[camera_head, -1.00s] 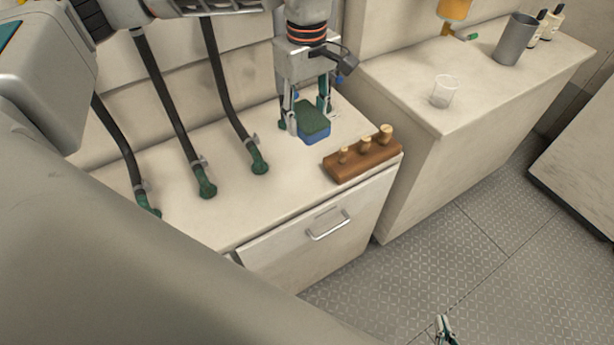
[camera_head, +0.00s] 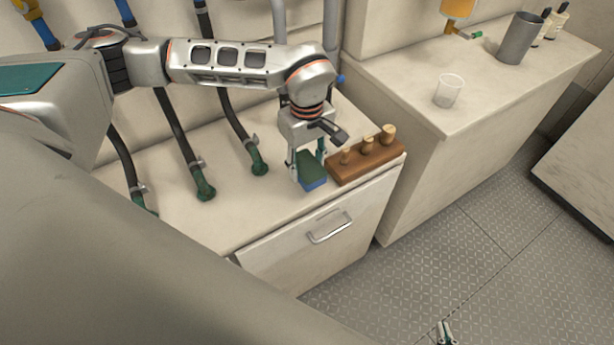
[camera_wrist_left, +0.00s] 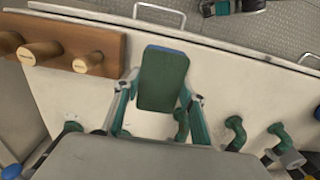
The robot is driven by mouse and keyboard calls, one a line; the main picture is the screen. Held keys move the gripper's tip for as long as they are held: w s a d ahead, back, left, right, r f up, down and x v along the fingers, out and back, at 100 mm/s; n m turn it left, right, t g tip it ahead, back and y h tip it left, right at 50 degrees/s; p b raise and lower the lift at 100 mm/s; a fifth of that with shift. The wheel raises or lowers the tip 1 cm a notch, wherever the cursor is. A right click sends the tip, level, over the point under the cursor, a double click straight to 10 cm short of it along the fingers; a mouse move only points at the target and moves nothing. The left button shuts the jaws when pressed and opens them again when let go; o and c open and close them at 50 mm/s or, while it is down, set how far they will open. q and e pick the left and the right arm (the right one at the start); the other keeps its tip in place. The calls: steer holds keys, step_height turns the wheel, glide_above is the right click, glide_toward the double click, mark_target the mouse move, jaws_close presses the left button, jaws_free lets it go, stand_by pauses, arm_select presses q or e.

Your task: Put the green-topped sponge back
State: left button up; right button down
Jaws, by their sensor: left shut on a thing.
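The green-topped sponge (camera_head: 312,171) has a dark green top and a blue lower part. My left gripper (camera_head: 307,167) points down with its fingers on either side of the sponge and is shut on it. The sponge is at or just above the white counter, close to the left end of the wooden block; I cannot tell whether it touches the counter. In the left wrist view the sponge (camera_wrist_left: 162,80) sits at the fingertips, near the counter edge. Only the tips of my right gripper (camera_head: 445,334) show, at the bottom edge over the floor.
The wooden block (camera_head: 345,176) with upright pegs stands right of the sponge. Hoses with green ends (camera_head: 204,190) come down on the counter's left. A drawer handle (camera_head: 330,231) is on the front. A clear cup (camera_head: 448,91) and grey cylinder (camera_head: 519,40) stand on the right counter.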

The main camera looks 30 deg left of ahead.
mark_target(307, 165)
arm_select(q)
steer(key=shift+f, duration=2.3)
steer(key=shift+f, duration=0.2)
steer(key=o, duration=1)
steer(key=shift+r, duration=0.1)
step_height(307, 165, up, 12)
steer(key=shift+r, duration=0.15)
